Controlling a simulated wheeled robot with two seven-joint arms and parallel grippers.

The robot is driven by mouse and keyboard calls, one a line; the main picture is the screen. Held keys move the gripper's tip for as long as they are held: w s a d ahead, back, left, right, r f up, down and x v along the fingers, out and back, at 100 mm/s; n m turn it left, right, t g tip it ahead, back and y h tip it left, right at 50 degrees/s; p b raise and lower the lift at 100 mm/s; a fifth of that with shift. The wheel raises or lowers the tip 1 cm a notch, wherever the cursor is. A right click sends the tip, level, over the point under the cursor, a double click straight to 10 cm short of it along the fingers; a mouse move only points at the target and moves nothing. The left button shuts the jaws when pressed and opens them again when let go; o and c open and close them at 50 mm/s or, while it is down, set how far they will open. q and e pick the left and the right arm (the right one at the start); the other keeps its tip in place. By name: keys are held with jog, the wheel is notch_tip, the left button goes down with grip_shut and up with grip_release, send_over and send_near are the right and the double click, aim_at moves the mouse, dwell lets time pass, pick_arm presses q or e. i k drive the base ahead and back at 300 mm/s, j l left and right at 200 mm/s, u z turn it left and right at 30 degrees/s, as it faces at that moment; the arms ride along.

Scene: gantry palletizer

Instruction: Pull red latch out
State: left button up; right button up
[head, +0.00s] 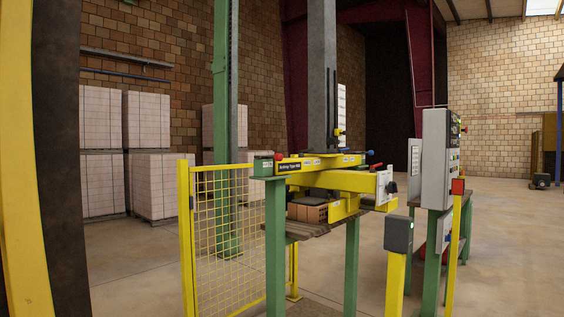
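The yellow gantry head (345,180) stands over a table with green legs in the middle of the view. Small red parts show on it: a red knob (278,157) at the left end of the yellow bar and a red-tipped handle (376,167) on the right side. I cannot tell which of these is the latch, or its exact position. Brown hollow bricks (308,212) sit under the head. Neither of my grippers is in view.
A yellow mesh fence (222,212) stands left of the table. A grey control cabinet (436,160), a yellow post with a grey box (398,234) and a red-topped post (458,187) stand at right. Wrapped block stacks (101,185) are at back left. The right floor is mostly clear.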

aim_at(277, 157)
jog(key=i+l, duration=0.2)
jog(key=k, duration=0.35)
jog(key=i+l+u, duration=0.1)
jog(key=l, duration=0.2)
jog(key=i+l+u, duration=0.1)
jog(key=l, duration=0.2)
jog(key=i+l+u, duration=0.2)
jog(key=l, duration=0.4)
jog(key=i, duration=0.1)
